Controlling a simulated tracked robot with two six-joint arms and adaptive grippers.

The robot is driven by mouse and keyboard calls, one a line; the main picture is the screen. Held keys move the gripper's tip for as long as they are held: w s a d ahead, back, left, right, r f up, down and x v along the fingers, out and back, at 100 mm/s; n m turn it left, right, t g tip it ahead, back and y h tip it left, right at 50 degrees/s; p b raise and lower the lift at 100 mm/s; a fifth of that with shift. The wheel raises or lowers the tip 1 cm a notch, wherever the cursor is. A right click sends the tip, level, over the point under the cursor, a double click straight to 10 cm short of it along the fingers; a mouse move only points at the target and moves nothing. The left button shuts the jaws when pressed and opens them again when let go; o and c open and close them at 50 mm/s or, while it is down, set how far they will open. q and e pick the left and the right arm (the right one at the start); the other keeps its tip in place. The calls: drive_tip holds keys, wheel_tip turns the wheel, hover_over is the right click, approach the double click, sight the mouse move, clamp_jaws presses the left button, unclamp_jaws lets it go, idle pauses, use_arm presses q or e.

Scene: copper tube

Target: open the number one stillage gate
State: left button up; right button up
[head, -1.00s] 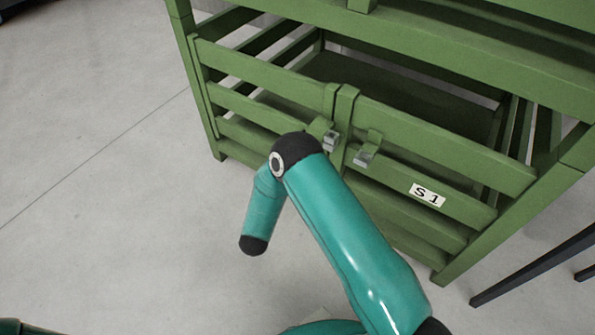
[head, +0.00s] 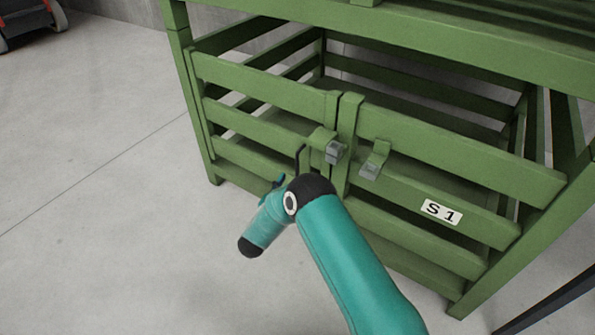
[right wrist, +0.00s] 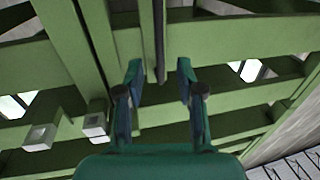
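The green stillage gate (head: 275,92) has slatted leaves meeting at two upright posts. A white label (head: 441,212) reading S 1 is on the right leaf. Two grey-ended latch tabs, a left one (head: 335,152) and a right one (head: 371,168), sit beside the posts. A thin dark bar (head: 301,157) stands in front of the left leaf. My right gripper (right wrist: 158,68) is open, its fingers apart on either side of the dark bar (right wrist: 160,38) in the right wrist view, contact unclear. In the head view my arm hides most of it. My left gripper is out of view.
Dark slanted legs (head: 555,304) stand at the lower right, close to the stillage. A red and black wheeled machine (head: 30,20) is at the far upper left. The grey floor (head: 100,150) on the left is clear.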

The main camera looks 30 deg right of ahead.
sight(297, 167)
drive_tip(key=b+x, duration=0.1)
drive_tip(key=x, duration=0.6)
drive_tip(key=shift+d+b, duration=0.1)
drive_tip(key=shift+b, duration=0.25)
drive_tip(key=shift+w, duration=0.1)
clamp_jaws()
